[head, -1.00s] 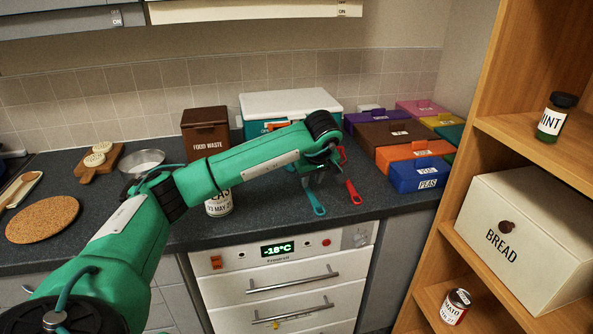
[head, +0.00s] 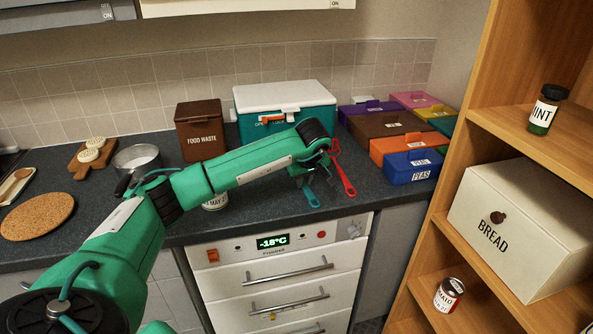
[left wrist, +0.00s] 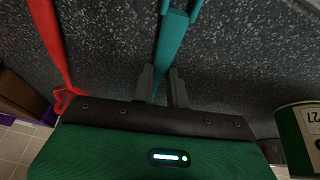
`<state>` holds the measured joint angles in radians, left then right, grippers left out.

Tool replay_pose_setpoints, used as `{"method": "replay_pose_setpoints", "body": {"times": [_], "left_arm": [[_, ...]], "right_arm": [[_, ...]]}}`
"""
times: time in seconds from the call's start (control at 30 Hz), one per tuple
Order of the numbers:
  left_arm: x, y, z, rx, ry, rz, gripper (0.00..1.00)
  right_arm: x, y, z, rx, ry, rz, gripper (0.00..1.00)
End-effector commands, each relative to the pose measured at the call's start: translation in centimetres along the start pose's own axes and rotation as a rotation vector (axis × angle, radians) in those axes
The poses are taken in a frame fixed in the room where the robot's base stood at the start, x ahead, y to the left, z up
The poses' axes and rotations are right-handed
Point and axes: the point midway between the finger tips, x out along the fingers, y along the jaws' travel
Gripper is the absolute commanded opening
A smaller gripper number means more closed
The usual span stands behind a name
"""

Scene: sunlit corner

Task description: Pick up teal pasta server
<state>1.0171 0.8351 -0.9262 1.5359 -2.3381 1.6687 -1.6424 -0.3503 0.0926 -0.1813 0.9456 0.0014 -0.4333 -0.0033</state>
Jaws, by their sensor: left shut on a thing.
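The teal pasta server shows its teal handle (head: 312,196) near the counter's front edge, under my left gripper; the handle also shows in the left wrist view (left wrist: 173,40). My left gripper (head: 305,181) points down at the handle. In the left wrist view its fingers (left wrist: 162,84) are closed on the two sides of the teal handle. I cannot tell whether the server is clear of the counter. My right gripper is not in view.
A red utensil (head: 345,177) lies just right of the server. A can (head: 215,202) stands to the left, partly behind my arm. A teal cooler box (head: 285,97), a food waste bin (head: 200,131) and coloured boxes (head: 411,167) stand behind. A wooden shelf (head: 515,127) rises at the right.

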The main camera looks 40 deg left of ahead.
Motion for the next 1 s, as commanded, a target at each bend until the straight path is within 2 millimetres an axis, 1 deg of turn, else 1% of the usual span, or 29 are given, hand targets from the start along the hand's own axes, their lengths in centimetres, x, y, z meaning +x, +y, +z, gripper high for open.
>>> {"method": "replay_pose_setpoints", "body": {"times": [0.17, 0.27, 0.37, 0.47, 0.6, 0.7, 0.8, 1.0], "left_arm": [[-0.6, 0.1, -0.3, -0.001, 0.001, 0.0, 0.0], [-1.4, 0.2, -0.7, -0.002, 0.003, 0.002, 0.0], [-2.9, 0.2, -1.3, -0.002, 0.003, 0.002, 0.0], [-5.1, 0.4, -2.2, -0.004, 0.004, 0.004, 0.0], [-8.9, 0.7, -3.8, -0.003, 0.004, 0.005, 0.0], [-11.2, 0.9, -4.7, -0.002, 0.003, 0.004, 0.0], [-13.2, 1.1, -5.5, -0.002, 0.003, 0.003, 0.0], [-16.2, 1.3, -6.7, -0.002, 0.002, 0.002, 0.0]], "right_arm": [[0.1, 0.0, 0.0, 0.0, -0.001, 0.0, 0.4], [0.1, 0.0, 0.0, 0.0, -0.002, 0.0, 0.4], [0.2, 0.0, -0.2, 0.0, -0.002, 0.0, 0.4], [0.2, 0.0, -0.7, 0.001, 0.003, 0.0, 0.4], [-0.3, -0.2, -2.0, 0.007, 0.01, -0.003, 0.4], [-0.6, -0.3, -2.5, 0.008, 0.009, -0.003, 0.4], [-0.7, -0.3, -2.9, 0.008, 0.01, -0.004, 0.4], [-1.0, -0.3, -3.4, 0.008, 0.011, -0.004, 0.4]]}}
